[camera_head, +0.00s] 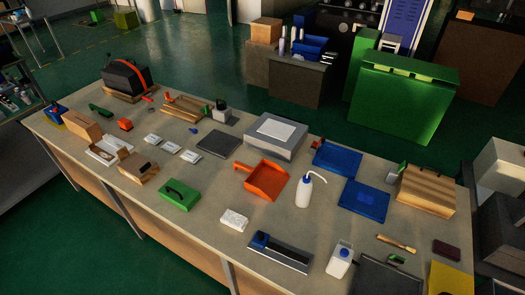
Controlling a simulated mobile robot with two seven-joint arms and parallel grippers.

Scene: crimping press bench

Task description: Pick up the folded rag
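A small white, speckled, block-like bundle (234,219) lies flat near the front edge of the bench, and it looks most like the folded rag. It sits alone, with bare bench around it, behind and left of a dark blue-and-grey tool (280,252). A yellow flat item (450,279) at the lower right corner is cut off by the frame, and I cannot tell whether it is cloth. Neither of my grippers shows in the head view.
The long bench (215,250) also holds an orange dustpan (267,181), a white squeeze bottle (304,192), a green box (179,195), blue trays (364,199), a grey box (271,136), a white jug (340,259) and a wooden box (427,190). Bare bench lies left of the speckled bundle.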

